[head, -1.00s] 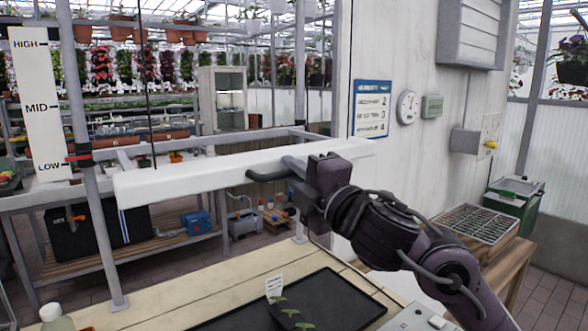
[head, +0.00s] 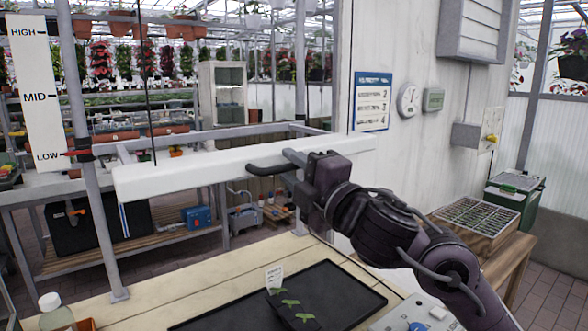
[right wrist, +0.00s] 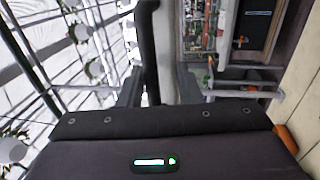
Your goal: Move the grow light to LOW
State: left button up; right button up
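The grow light (head: 200,172) is a long white bar hanging level on thin cables above the bench. A dark handle (head: 264,168) sticks out from its front. A white scale (head: 38,95) reads HIGH, MID and LOW. A red pointer (head: 77,153) on the post sits at about the LOW mark. My right gripper (head: 296,163) is at the handle's right part. In the right wrist view the handle (right wrist: 148,45) runs in between my two spread fingers (right wrist: 160,88), with a gap beside it. My left gripper is out of view.
A black tray (head: 345,285) with seedlings lies on the wooden bench (head: 150,305) below the light. A bottle (head: 55,312) stands at the front left. A control box (head: 415,313) is at the bench's right. Posts (head: 85,130) of a grey frame flank the light.

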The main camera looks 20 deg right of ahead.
jog(key=shift+s, duration=0.1)
